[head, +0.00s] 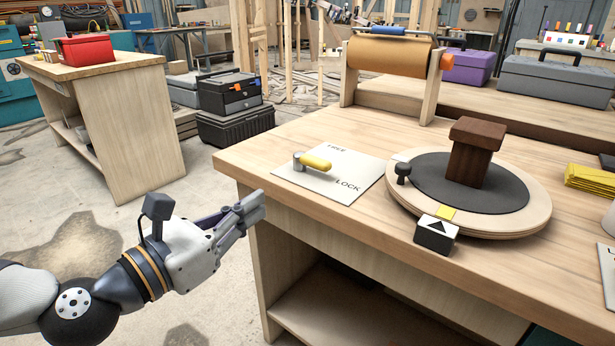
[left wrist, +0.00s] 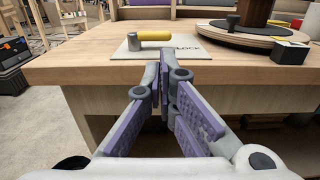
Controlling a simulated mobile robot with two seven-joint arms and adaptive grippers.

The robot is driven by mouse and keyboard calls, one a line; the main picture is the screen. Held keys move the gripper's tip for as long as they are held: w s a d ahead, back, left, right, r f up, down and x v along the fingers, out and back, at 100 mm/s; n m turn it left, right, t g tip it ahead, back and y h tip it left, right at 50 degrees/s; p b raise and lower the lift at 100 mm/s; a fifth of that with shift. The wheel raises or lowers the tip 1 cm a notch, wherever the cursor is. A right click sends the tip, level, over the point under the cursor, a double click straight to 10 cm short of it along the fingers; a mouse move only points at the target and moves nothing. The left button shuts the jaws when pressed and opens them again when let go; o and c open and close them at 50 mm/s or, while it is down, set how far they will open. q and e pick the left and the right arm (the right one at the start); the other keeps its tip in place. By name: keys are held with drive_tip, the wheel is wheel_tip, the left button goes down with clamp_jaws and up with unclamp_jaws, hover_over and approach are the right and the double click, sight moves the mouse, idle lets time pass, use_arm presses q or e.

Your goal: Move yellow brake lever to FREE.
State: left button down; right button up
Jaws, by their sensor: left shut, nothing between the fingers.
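The yellow brake lever (head: 316,162) sits on a white plate (head: 341,172) marked FREE at the back and LOCK at the front right. Its grey pivot (head: 298,161) is at its left end, and the yellow handle points right. In the left wrist view the lever (left wrist: 155,36) lies beyond the fingertips, past the table edge. My left gripper (head: 256,205) is shut and empty, in front of the table's left front corner, apart from the lever and lower in the picture. It also shows in the left wrist view (left wrist: 165,75). My right gripper is not in view.
A round turntable (head: 403,203) with a dark wooden block (head: 471,160) on it stands right of the plate. A black block with an arrow (head: 436,233) stands at its front rim. A paper roll (head: 390,55) is behind. The table edge (head: 290,215) lies close to my left gripper.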

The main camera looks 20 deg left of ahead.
sight(318, 167)
use_arm(q)
drive_tip(key=b+x, duration=0.2)
drive_tip(key=x, duration=1.1)
drive_tip(key=shift+w+f, duration=0.1)
drive_tip(key=shift+w, duration=0.05)
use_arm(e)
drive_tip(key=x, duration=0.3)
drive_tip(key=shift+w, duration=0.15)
use_arm(q)
drive_tip(key=shift+d, duration=0.2)
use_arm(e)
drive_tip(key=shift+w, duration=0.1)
